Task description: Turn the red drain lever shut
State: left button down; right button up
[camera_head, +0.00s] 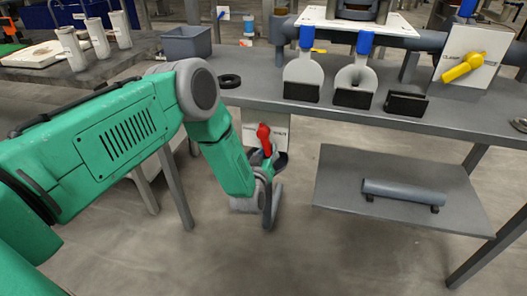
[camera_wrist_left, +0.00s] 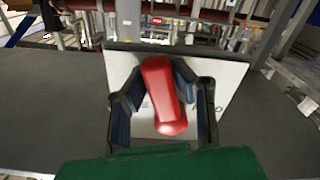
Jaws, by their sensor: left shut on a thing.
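The red drain lever (camera_head: 264,138) sits on a pale plate (camera_head: 250,118) under the front edge of the workbench. In the left wrist view the lever (camera_wrist_left: 162,95) stands nearly upright, its lower end leaning a little to the right. My left gripper (camera_head: 268,165) is at the lever, partly hidden by its own wrist in the head view. In the wrist view its two dark fingers (camera_wrist_left: 161,105) lie on either side of the lever and are shut on it. Lettering on the plate is mostly covered. My right gripper is in neither view.
The workbench (camera_head: 240,95) above carries a black ring (camera_head: 229,81), a grey bin (camera_head: 187,42) and blue-topped parts. A yellow lever (camera_head: 463,67) is on a panel at the right. A lower shelf (camera_head: 400,222) with a grey cylinder (camera_head: 402,194) stands right of my gripper.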

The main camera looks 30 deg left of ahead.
pick_arm(q)
jog(key=n, duration=0.1)
jog(key=d+r+n, duration=0.1)
jog(key=n, duration=0.1)
jog(key=shift+w+d, duration=0.15)
jog(key=shift+d, duration=0.05)
jog(key=shift+d+r+n, duration=0.15)
jog(key=shift+n, duration=0.45)
jog(key=shift+d+r+n, duration=0.1)
jog(key=shift+r+n, duration=0.05)
jog(key=shift+n, duration=0.45)
jog(key=c, duration=1.6)
grip_release()
jog(key=shift+o, duration=1.4)
jog(key=shift+r, duration=0.2)
jog(key=shift+s+a, duration=0.1)
jog(key=shift+s, duration=0.1)
jog(key=shift+w+f, duration=0.1)
jog(key=shift+f, duration=0.05)
